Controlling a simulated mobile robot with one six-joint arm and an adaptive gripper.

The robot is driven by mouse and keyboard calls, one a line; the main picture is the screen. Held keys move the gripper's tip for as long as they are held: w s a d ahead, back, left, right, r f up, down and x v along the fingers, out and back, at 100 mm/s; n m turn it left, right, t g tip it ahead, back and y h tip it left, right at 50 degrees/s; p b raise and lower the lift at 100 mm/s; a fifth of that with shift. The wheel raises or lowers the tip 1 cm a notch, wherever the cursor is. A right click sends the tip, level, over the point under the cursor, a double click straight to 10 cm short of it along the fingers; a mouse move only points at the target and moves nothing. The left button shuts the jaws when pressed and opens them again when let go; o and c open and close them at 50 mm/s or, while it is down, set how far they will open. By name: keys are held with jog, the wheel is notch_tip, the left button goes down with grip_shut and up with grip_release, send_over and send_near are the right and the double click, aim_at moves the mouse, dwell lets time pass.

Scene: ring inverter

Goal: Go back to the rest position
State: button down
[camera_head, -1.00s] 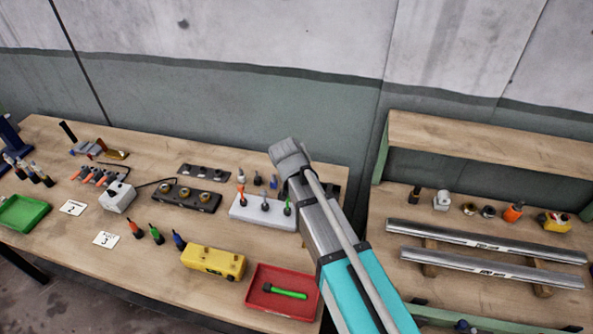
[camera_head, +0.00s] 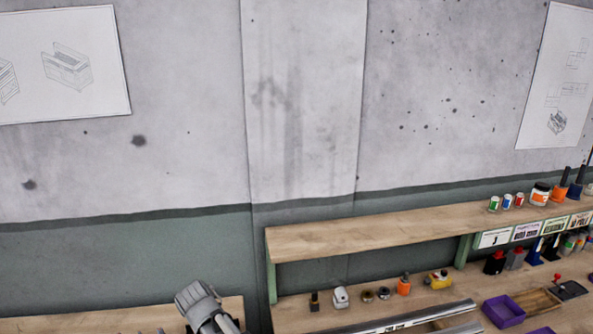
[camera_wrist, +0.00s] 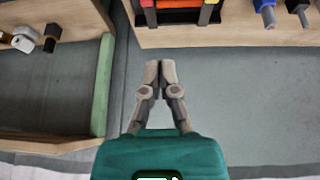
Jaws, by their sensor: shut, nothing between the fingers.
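My gripper (camera_wrist: 160,76) shows in the wrist view with its two fingertips together and nothing between them. It hangs over a bare grey-green surface between two wooden edges, touching nothing that I can see. In the head view only a grey part of my arm shows, at the bottom edge left of centre; the gripper itself is out of that picture.
In the head view a wooden shelf (camera_head: 370,228) runs above the right bench, which holds small bottles, an orange container (camera_head: 404,286), a yellow block (camera_head: 438,279), metal rails (camera_head: 400,322) and a purple tray (camera_head: 504,311).

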jog(key=d+f+m+g+h, duration=0.1)
jog(key=d+f+g, duration=0.15)
jog(key=d, duration=2.15)
jog(key=s+d+m+g, duration=0.1)
jog(key=s+d+g, duration=0.2)
jog(key=d, duration=1.4)
jog(key=shift+s+d, duration=0.25)
jog(key=shift+s, duration=1.95)
